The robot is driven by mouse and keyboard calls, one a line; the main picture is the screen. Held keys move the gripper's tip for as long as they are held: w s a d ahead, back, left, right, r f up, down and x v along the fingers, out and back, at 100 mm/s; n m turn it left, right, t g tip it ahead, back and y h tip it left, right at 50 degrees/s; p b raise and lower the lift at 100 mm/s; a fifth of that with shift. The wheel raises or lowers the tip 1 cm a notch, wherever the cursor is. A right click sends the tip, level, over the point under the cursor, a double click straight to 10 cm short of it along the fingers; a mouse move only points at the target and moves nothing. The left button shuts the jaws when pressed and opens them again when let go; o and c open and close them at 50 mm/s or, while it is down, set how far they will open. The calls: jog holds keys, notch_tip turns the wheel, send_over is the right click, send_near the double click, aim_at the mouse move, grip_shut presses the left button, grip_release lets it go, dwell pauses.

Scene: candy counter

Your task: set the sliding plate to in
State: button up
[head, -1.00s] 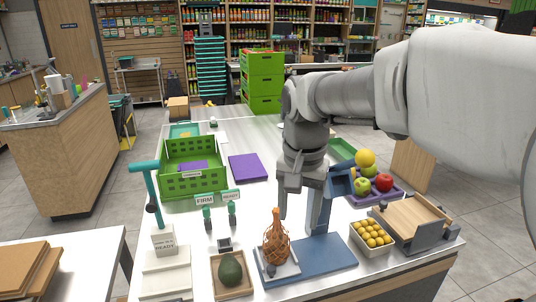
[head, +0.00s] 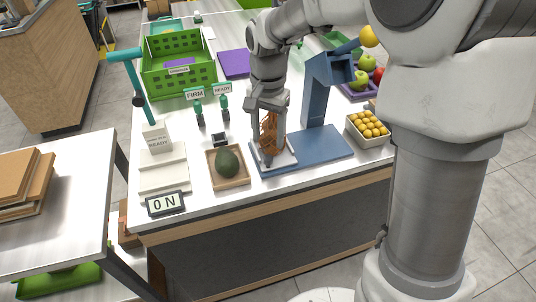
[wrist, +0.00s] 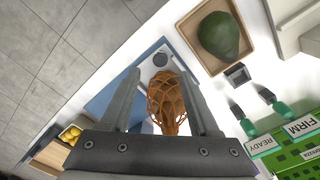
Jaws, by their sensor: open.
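A blue stand (head: 316,90) rises from a blue base (head: 325,148) near the counter's front edge. An orange netted, bottle-shaped item (head: 269,135) stands on the plate. My gripper (head: 267,124) is open above the plate, beside the upper part of this item. In the wrist view the netted item (wrist: 167,100) appears between my gripper's fingers (wrist: 160,76); contact cannot be told.
A wooden tray with an avocado (head: 227,162) lies left of the plate. A bowl of yellow fruit (head: 367,128) stands right of the base. A small display (head: 165,203) reads "0 N". Green FIRM and READY markers (head: 208,97) and a green crate (head: 178,75) stand farther back.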

aim_at(268, 157)
notch_tip(268, 157, down, 7)
jog(key=shift+r+b, duration=0.2)
jog(key=shift+b, duration=0.25)
grip_shut()
dwell(1.2)
